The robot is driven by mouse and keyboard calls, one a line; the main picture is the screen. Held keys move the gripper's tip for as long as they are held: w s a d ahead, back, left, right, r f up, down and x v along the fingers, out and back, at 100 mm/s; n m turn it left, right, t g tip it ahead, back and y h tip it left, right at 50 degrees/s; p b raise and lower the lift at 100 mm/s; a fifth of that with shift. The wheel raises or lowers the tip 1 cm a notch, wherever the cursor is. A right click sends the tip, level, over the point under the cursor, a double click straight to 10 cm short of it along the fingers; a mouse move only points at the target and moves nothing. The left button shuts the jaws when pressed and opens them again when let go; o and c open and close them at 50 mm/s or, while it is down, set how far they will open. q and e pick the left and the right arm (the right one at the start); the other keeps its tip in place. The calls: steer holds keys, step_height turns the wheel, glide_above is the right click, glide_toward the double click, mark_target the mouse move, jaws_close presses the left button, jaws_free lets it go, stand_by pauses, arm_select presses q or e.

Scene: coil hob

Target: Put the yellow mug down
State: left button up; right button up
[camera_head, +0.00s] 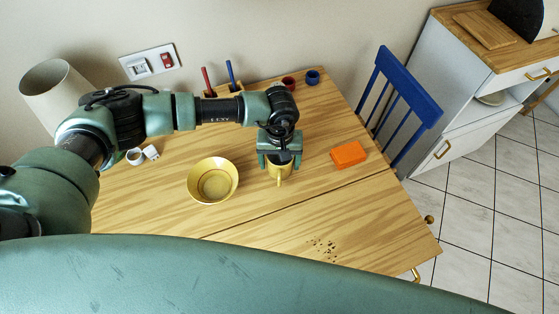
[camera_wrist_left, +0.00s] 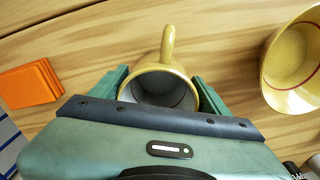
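The yellow mug (camera_head: 281,173) is at my left gripper (camera_head: 279,163), over the middle of the wooden table. In the left wrist view the yellow mug (camera_wrist_left: 166,70) stands between the two green fingers of my left gripper (camera_wrist_left: 160,88), with one finger against each side. Its handle points away from the gripper. The mug looks upright and its grey inside looks empty. I cannot tell whether its base touches the table, as the gripper hides part of it. My right gripper is not in view.
A yellow bowl (camera_head: 213,181) stands left of the mug on the table (camera_head: 330,205). Dark crumbs (camera_head: 324,247) lie near the front. Red and blue small cups stand at the back. A blue chair (camera_head: 400,95) stands beyond the right edge.

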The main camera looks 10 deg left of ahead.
arm_select(q)
steer(key=shift+o, duration=0.8)
steer(key=shift+r, duration=0.2)
steer(key=shift+w+r, duration=0.1)
steer(key=shift+r, duration=0.2)
step_height(320, 180, up, 11)
steer(key=b, duration=0.3)
steer(key=shift+r, duration=0.2)
stand_by(0.5)
